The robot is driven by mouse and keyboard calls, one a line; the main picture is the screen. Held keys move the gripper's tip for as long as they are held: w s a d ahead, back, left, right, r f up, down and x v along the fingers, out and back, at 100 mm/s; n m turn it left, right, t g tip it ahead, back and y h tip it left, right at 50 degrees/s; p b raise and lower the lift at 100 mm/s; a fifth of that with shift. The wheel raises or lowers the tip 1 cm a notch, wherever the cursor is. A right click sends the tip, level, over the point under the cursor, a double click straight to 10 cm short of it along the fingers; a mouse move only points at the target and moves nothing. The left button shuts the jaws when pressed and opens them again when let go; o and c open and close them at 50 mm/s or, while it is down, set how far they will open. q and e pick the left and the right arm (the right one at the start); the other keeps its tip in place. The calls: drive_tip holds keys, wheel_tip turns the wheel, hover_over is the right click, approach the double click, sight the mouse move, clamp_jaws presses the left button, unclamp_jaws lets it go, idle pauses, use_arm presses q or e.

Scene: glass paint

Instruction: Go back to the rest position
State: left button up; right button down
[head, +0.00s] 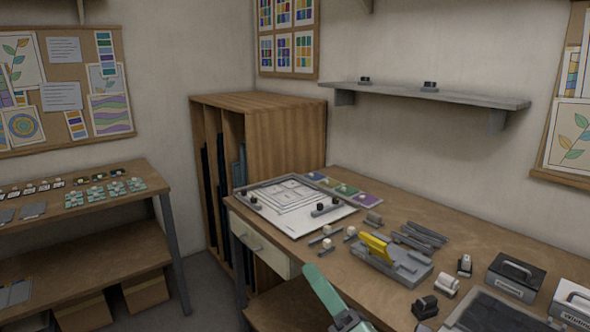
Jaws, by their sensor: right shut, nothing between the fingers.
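My right gripper (314,272) comes up from the bottom edge, its teal part pointing up and left in front of the workbench (390,205). It is shut and holds nothing. The grey parts behind it are cut off by the bottom of the picture. My left gripper and arm are not in view.
On the workbench are a white sheet with a grey frame (262,208), a grey device with a yellow handle (375,243), several small tools and a dark box (515,278). A wooden rack (285,135) stands behind. A side table (100,205) is at left. Floor shows between.

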drive_tip(key=s+d+f+m+g+h, duration=0.1)
drive_tip(key=d+f+m+g+h, duration=0.1)
drive_tip(key=d+f+m+h, duration=1.5)
drive_tip(key=s+f+m+g+y, duration=0.3)
drive_tip(key=s+f+m+g, duration=0.25)
drive_tip(key=s+m, duration=0.2)
drive_tip(key=s+f+m+g+y, duration=0.1)
drive_tip(key=s+f+m+g, duration=0.3)
drive_tip(key=s, duration=0.5)
drive_tip(key=s+f+m+g, duration=0.2)
drive_tip(key=s+f+g, duration=0.1)
drive_tip(key=s+f, duration=0.45)
wheel_tip(320, 180, down, 24)
drive_tip(key=s+g, duration=0.2)
drive_tip(key=s+d+f, duration=0.2)
drive_tip(key=s+f, duration=1.5)
drive_tip(key=shift+d+f+g, duration=0.35)
drive_tip(key=shift+d, duration=0.05)
